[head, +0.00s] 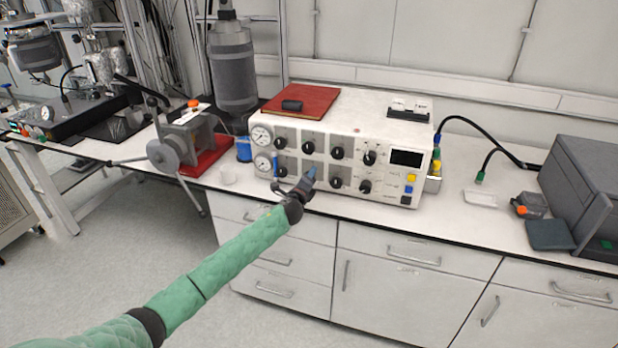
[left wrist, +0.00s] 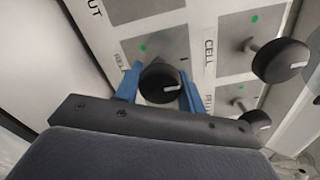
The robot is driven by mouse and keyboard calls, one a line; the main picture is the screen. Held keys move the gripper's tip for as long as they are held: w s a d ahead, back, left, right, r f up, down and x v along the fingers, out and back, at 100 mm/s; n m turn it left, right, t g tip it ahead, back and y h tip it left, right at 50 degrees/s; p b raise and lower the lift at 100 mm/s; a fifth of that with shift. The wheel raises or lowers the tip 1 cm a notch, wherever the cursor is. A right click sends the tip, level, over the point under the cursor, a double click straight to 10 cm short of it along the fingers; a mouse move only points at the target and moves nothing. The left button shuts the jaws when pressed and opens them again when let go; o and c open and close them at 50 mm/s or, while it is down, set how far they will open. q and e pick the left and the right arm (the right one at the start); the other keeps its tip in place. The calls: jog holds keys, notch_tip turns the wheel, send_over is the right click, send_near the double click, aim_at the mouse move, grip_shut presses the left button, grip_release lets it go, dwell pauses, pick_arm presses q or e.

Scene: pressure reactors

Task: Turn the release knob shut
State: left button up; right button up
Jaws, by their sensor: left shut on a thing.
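The release knob (left wrist: 158,84) is a round black knob with a white pointer line, on a grey plate with a green dot and a partly hidden label starting "REL". In the left wrist view its white line points to the right and slightly down. My left gripper (left wrist: 160,92) has its blue fingers on either side of the knob and is shut on it. In the head view my left gripper (head: 296,180) is at the lower knob row of the white control box (head: 395,185), and hides part of that row. My right gripper is not in view.
Other black knobs are close by, including one by the "CELL" label (left wrist: 280,60) and one below it (left wrist: 255,121). Two gauges (head: 261,135) are at the box's left end. A red pad (head: 302,99) lies on top. A grey case (head: 585,195) stands at the right.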

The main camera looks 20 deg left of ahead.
pick_arm(q)
jog(key=shift+f, duration=0.15)
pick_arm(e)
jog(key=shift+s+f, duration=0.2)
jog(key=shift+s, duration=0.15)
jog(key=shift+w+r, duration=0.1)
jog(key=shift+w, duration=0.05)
pick_arm(q)
jog(key=o, duration=1)
jog(key=shift+c, duration=0.2)
jog(key=shift+s, duration=0.6)
jog(key=s+b, duration=0.2)
jog(key=s, duration=0.4)
jog(key=shift+s, duration=0.3)
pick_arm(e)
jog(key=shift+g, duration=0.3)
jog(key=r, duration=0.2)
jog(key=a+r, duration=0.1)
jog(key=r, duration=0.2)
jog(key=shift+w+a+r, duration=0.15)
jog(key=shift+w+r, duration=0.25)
pick_arm(q)
jog(key=shift+a, duration=0.1)
